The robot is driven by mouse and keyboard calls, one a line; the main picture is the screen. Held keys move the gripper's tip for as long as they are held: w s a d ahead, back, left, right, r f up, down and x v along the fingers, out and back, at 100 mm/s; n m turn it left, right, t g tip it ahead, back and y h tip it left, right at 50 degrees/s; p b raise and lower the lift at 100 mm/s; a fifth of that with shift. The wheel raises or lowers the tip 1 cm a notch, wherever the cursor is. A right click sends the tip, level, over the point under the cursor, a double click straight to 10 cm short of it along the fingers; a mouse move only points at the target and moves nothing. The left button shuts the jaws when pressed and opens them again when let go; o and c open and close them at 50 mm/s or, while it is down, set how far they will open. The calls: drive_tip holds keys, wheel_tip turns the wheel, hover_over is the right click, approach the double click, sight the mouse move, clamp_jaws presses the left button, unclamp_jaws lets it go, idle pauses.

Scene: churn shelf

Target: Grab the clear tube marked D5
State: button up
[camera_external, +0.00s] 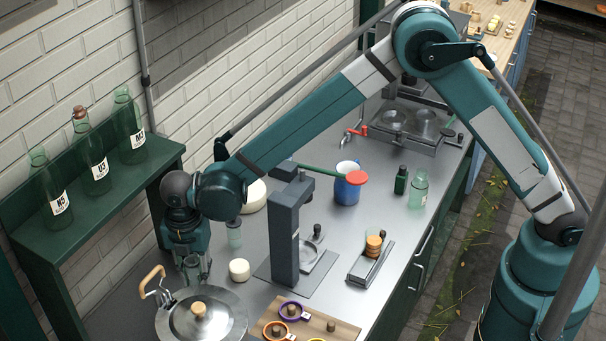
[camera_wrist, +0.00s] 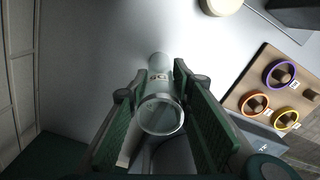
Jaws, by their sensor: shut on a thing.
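A clear tube (camera_wrist: 161,118) stands between the two green-padded fingers of my gripper (camera_wrist: 157,84) in the wrist view. Its round rim faces the camera, and a small label shows on its side, too small to read for certain. In the external view my gripper (camera_external: 193,270) points down at the left of the metal counter and is shut on this tube (camera_external: 192,264), behind the lidded pot. I cannot tell whether the tube's foot touches the counter. Another clear tube (camera_external: 234,236) stands a little behind and to the right.
A steel pot (camera_external: 182,325) with a wooden-knobbed lid is close in front of my gripper. A white round piece (camera_external: 239,269) and a dark upright stand (camera_external: 285,245) are to the right. Green bottles (camera_external: 130,125) line the wall shelf. A wooden board (camera_external: 345,329) holds coloured rings.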

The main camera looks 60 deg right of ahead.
drive_tip(key=shift+r, duration=0.15)
wheel_tip(320, 180, up, 28)
drive_tip(key=b, duration=0.1)
idle(0.7)
